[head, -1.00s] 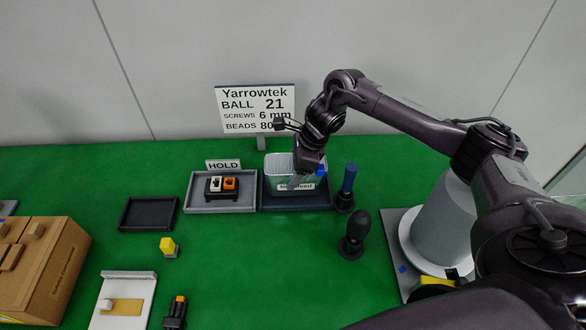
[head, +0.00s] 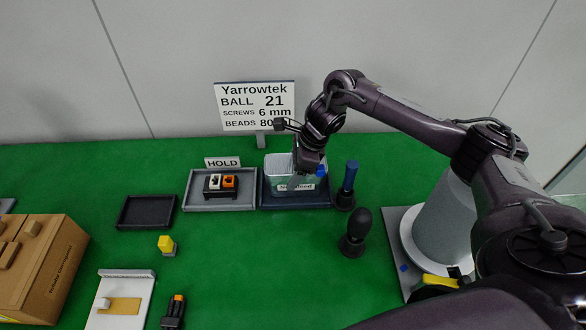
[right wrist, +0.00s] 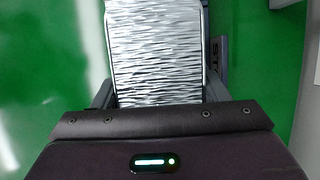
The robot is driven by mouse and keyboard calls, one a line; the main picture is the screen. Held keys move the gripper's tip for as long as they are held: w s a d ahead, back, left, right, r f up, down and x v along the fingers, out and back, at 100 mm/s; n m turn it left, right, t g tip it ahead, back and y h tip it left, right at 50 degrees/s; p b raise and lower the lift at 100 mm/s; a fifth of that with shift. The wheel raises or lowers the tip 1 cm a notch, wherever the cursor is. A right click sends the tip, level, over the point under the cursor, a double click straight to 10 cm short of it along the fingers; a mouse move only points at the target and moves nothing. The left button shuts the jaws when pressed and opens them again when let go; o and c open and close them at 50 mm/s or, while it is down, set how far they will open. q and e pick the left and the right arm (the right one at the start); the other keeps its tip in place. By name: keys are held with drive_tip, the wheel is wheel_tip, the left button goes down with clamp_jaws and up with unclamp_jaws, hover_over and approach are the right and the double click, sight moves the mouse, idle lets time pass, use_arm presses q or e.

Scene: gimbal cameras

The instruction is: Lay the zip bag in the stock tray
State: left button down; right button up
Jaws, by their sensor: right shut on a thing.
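The zip bag (head: 278,172) is a pale, translucent bag with a white label on its front. It stands over the dark blue stock tray (head: 267,202), and I cannot tell whether it touches the tray floor. My right gripper (head: 305,172) is shut on the bag from above and covers part of its right side. In the right wrist view the bag (right wrist: 155,50) is a silvery striped surface between the fingers, and the tray's edge with partly hidden lettering (right wrist: 216,65) shows beside it. My left gripper is not in view.
Left of the stock tray is a grey tray (head: 190,203) holding a block with white and orange parts, behind it a HOLD sign (head: 222,162). A dark empty tray (head: 147,212) lies further left. A blue-handled tool (head: 350,176) and a black knob (head: 358,228) stand close at right.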

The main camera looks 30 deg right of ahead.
drive_tip(key=o, duration=1.1)
drive_tip(key=shift+b+v, duration=0.8)
drive_tip(key=shift+v, duration=3.1)
